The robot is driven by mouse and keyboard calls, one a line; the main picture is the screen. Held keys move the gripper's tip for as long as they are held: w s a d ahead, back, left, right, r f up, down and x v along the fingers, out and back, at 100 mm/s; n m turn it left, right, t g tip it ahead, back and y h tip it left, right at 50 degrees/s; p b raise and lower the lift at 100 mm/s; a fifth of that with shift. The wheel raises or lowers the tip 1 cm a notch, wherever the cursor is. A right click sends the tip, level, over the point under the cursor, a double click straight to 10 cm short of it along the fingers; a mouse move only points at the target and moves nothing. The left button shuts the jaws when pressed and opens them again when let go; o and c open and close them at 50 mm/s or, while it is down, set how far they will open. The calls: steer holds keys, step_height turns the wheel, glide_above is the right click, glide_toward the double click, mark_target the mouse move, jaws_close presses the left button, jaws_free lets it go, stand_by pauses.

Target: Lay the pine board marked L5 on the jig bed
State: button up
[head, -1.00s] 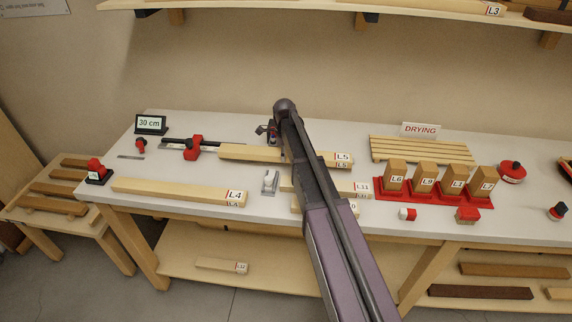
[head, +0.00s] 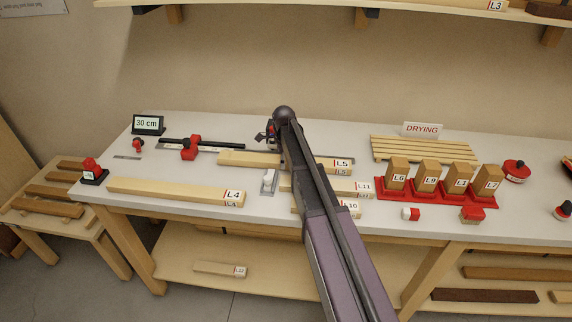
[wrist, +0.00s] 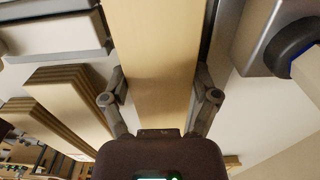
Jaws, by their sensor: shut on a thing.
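The pine board L5 (head: 246,160) is pale and long, with its red-striped label at its right end. It lies roughly level across the middle of the bench in the head view, partly hidden by my arm. In the wrist view my gripper (wrist: 160,98) has a finger on each side of the board (wrist: 155,50) and is shut on it. My arm hides most of the gripper in the head view. Behind the board's left part is a dark rail with a red stop (head: 190,148), seemingly the jig. I cannot tell whether the board touches anything below.
Board L4 (head: 170,190) lies at the front left, and board L11 (head: 356,186) just in front of L5. A grey-white device (head: 268,182) stands between them. Upright blocks in red holders (head: 435,190) and a slatted drying rack (head: 420,149) are at the right. A 30 cm display (head: 148,124) stands behind.

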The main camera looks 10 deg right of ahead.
steer(key=shift+f, duration=0.25)
steer(key=o, duration=1.2)
steer(key=shift+c, duration=0.2)
steer(key=shift+r, duration=0.15)
step_height(320, 180, up, 12)
steer(key=p, duration=1.2)
